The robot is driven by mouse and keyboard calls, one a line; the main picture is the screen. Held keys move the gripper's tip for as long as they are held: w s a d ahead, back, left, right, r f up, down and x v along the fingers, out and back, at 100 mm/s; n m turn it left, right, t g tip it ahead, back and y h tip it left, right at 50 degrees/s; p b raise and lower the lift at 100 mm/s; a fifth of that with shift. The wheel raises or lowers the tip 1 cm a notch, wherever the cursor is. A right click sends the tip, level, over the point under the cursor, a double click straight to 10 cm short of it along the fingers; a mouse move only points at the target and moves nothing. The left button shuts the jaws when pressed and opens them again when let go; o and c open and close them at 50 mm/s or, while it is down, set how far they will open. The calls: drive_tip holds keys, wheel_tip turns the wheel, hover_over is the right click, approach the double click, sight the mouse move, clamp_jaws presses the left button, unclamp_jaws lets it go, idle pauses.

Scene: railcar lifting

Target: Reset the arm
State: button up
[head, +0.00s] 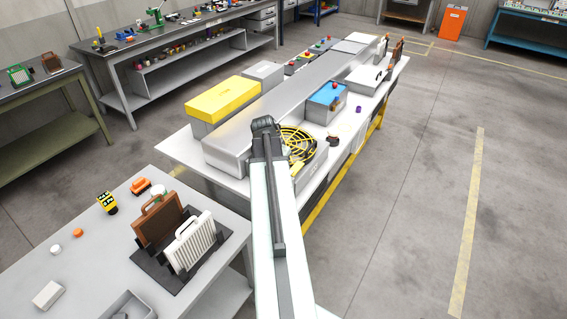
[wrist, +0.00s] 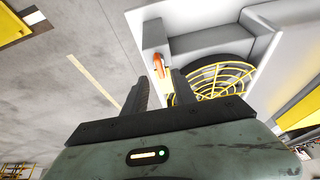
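My gripper (wrist: 158,90) shows in the wrist view with its two dark fingers apart and nothing seen held between them. An orange-red part (wrist: 158,65) on the pale machine appears just beyond the fingertips; I cannot tell how far off it is. A yellow round fan grille (wrist: 218,80) lies to the right of the right finger. In the head view my pale arm reaches forward from the bottom, and its dark end is beside the same yellow grille (head: 297,143). The fingers cannot be made out there.
The long grey railcar body (head: 290,95) lies on a white table, with a yellow box (head: 222,98) and a blue-topped box (head: 327,97). A nearer table (head: 95,245) holds a brown panel (head: 158,222) and a white finned panel (head: 193,240) in a rack. The floor at right is clear.

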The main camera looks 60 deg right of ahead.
drive_tip(key=shift+p+v, duration=0.3)
drive_tip(key=shift+v, duration=0.7)
drive_tip(key=w+a+f+n+t+b, duration=0.1)
drive_tip(key=w+a+f+n+b, duration=0.2)
drive_tip(key=w+a, duration=0.95)
drive_tip(key=w+a+f+n+y+b, duration=0.1)
drive_tip(key=w+a, duration=0.2)
drive_tip(key=a, duration=0.3)
drive_tip(key=w+a+f+n+t, duration=0.1)
drive_tip(key=w+a+n, duration=0.15)
drive_tip(key=a, duration=0.45)
drive_tip(key=w+a+f+n+y+b, duration=0.1)
drive_tip(key=w+a, duration=0.2)
drive_tip(key=a, duration=0.3)
drive_tip(key=s+a+f+n+g+y+b, duration=0.1)
drive_tip(key=a+n, duration=0.4)
drive_tip(key=a, duration=0.6)
drive_tip(key=s+a+f+n+g+y, duration=0.1)
drive_tip(key=s+a+n, duration=0.3)
drive_tip(key=a, duration=0.8)
drive_tip(key=shift+s+a+f+n+y+b, duration=0.2)
drive_tip(key=shift+f+n+y+b, duration=0.15)
drive_tip(key=shift+n, duration=0.5)
